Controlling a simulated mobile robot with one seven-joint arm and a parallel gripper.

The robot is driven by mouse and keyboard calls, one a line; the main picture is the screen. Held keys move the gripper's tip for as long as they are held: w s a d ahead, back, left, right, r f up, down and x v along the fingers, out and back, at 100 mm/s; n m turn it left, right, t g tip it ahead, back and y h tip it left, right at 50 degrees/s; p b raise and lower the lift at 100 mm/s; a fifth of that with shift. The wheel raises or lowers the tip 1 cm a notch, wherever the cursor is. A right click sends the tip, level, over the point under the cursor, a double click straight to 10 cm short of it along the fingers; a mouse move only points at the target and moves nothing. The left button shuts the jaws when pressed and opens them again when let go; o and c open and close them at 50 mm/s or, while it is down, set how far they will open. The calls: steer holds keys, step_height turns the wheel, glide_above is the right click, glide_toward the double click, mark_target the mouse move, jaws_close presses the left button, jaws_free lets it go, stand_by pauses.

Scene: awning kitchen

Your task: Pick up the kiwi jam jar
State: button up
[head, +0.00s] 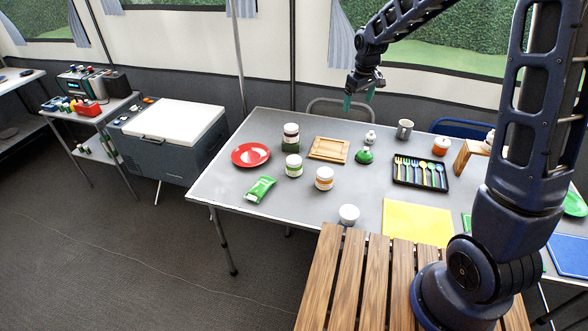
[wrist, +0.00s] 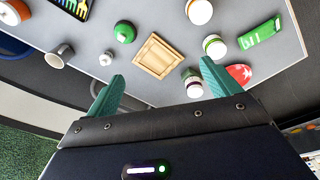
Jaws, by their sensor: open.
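A jar with a white lid and a green label, which looks like the kiwi jam jar (head: 293,166), stands upright on the grey table (head: 225,187). It also shows in the wrist view (wrist: 214,47), beyond the right fingertip. The label's words are too small to read. My gripper (head: 358,98) hangs high above the far side of the table, behind and to the right of the jar in the head view. Its green fingers are spread, with nothing between them, also in the wrist view (wrist: 162,72).
A jar with an orange label (head: 325,179) stands right of the green-label jar, and a dark-labelled jar (head: 291,131) behind it. A red plate (head: 251,154), a green packet (head: 260,190), a wooden board (head: 329,149) and a green round item (head: 364,156) lie around them.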

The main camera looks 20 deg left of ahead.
steer(key=a+f+n, duration=0.2)
steer(key=a+f, duration=0.8)
steer(key=a, duration=0.1)
steer(key=n+g, duration=0.1)
steer(key=n, duration=0.2)
glide_toward(294, 167)
steer(key=w, duration=0.1)
steer(key=w+a+f, duration=0.1)
steer(key=w, duration=0.1)
steer(key=shift+a+f+h, duration=0.25)
steer(key=shift+a+h, duration=0.05)
steer(key=shift+d+f, duration=0.15)
steer(key=shift+f, duration=5.25)
steer(key=c, duration=1.2)
